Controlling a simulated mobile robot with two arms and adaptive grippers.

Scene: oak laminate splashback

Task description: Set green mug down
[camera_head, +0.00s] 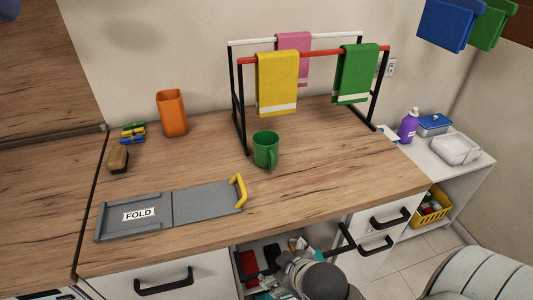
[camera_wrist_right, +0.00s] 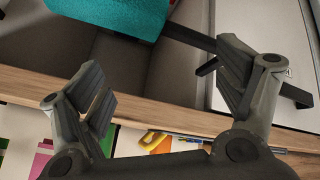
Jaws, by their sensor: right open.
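The green mug (camera_head: 265,150) stands upright on the wooden countertop (camera_head: 330,160), in front of the towel rack, with its handle toward the front. No gripper touches it. My right gripper (camera_wrist_right: 160,57) is open in the right wrist view, with its two fingers wide apart and no mug between them. In the head view my right arm is at the bottom, over the open drawer (camera_head: 240,285) and well below the mug. The mug does not show in the wrist view. My left gripper is not in view.
A towel rack (camera_head: 240,110) stands behind the mug. A grey folding board (camera_head: 205,203) with a yellow handle (camera_head: 240,190) lies front left. An orange cup (camera_head: 172,113) and a brush (camera_head: 118,159) are at the left. The counter right of the mug is clear.

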